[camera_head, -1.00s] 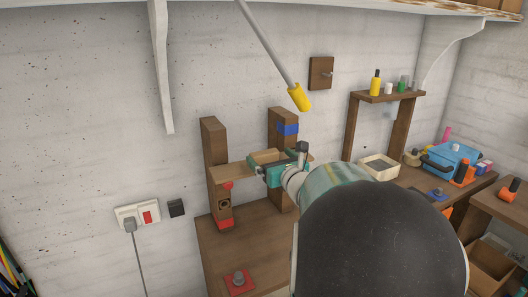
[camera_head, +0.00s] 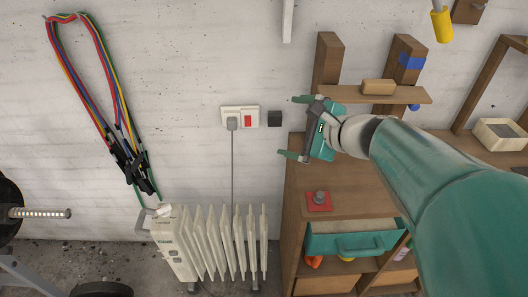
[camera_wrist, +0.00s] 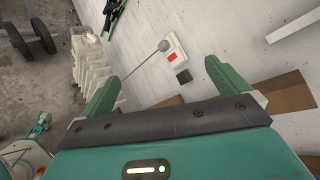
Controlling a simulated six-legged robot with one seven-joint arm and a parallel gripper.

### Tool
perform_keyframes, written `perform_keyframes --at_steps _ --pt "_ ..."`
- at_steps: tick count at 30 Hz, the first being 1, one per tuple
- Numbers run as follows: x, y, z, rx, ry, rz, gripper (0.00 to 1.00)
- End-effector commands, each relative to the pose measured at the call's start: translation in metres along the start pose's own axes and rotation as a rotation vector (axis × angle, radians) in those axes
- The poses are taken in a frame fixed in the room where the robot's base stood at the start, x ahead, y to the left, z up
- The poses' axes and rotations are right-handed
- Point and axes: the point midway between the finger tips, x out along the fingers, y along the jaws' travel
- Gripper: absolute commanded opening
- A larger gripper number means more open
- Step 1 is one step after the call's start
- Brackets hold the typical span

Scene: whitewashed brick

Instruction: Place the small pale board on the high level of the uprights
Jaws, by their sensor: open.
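The small pale board (camera_head: 407,97) lies level across the front of the two brown uprights, the left one (camera_head: 328,60) and the right one (camera_head: 405,52). A small tan block (camera_head: 378,87) sits on top of it.
A bench top with a red plate (camera_head: 318,201) lies below my gripper. A socket and switch (camera_head: 240,117) are on the wall to the left. A white radiator (camera_head: 205,245) stands on the floor, and cables (camera_head: 85,80) hang at far left. A shallow tray (camera_head: 500,134) stands at right.

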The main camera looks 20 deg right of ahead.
Motion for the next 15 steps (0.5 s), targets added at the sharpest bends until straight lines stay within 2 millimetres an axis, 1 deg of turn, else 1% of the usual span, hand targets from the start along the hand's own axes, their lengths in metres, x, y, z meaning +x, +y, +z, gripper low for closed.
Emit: perform_keyframes --at_steps 1,3,5,6,8,9,11,12,15 --pt "0.003 0.022 0.019 -0.146 -0.01 0.09 1.0" --pt "0.002 0.052 0.036 -0.352 -0.015 0.211 1.0" --pt "-0.002 0.075 0.046 -0.531 -0.02 0.307 1.0" --pt "-0.006 0.09 0.05 -0.653 -0.023 0.369 1.0" --pt "-0.013 0.109 0.055 -0.835 -0.028 0.457 1.0" --pt "-0.019 0.12 0.056 -0.958 -0.03 0.512 1.0" --pt "-0.028 0.133 0.056 -1.144 -0.031 0.591 1.0" --pt "-0.034 0.139 0.055 -1.266 -0.03 0.639 1.0" --pt "-0.049 0.148 0.051 -1.54 -0.021 0.742 1.0"
